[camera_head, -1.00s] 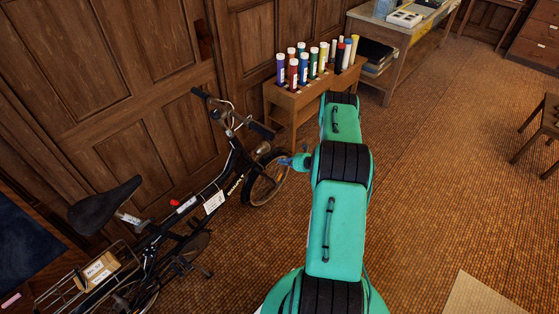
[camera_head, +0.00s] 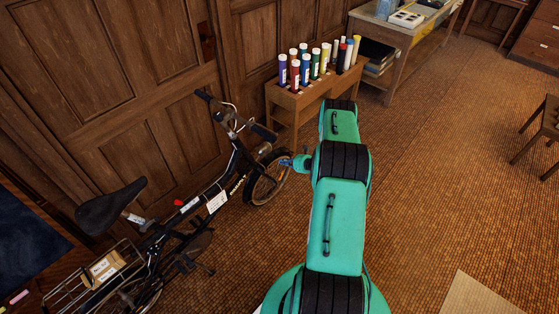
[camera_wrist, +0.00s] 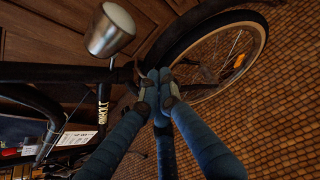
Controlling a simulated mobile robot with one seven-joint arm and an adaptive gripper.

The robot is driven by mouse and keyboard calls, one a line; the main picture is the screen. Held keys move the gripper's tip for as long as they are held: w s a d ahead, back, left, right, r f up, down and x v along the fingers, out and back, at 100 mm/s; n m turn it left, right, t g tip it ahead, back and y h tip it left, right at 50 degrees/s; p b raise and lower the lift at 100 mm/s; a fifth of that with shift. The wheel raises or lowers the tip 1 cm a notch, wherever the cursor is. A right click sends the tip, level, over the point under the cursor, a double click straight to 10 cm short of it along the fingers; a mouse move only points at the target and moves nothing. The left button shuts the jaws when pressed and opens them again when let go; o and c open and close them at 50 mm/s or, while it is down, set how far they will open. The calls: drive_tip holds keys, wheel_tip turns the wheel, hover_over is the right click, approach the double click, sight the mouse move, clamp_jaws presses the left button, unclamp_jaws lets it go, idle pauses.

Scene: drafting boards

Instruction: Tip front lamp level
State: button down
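The black bicycle (camera_head: 190,222) stands along the panelled doors, its front wheel (camera_head: 268,182) pointing right. In the wrist view its front lamp (camera_wrist: 112,30), a silver cup with a pale lens, sits at the upper left near the bars. Its lens faces up in that picture; I cannot tell its tilt from level. In the head view the lamp is too small to tell from the handlebar fittings. My gripper (camera_wrist: 158,84) has blue fingers with tips together and nothing visible between them. It is beside the front wheel, apart from the lamp; it also shows in the head view (camera_head: 284,163).
A wooden rack (camera_head: 294,103) of coloured tubes stands just beyond the front wheel. A workbench (camera_head: 401,37) is behind it. A pale mat (camera_head: 482,298) lies at lower right, and a wooden stool (camera_head: 541,130) stands at the right edge.

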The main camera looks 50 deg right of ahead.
drive_tip(key=w+b, duration=0.2)
drive_tip(key=w, duration=0.7)
drive_tip(key=shift+f, duration=0.45)
idle(0.4)
drive_tip(key=shift+w+r+b, duration=0.1)
drive_tip(key=shift+r+b, duration=0.35)
drive_tip(key=shift+r, duration=0.35)
drive_tip(key=shift+d+f, duration=0.1)
wheel_tip(320, 180, down, 4)
drive_tip(key=b, duration=0.4)
drive_tip(key=p+v, duration=0.3)
drive_tip(key=v, duration=0.7)
drive_tip(key=shift+s+a+p, duration=0.3)
drive_tip(key=shift+s, duration=0.1)
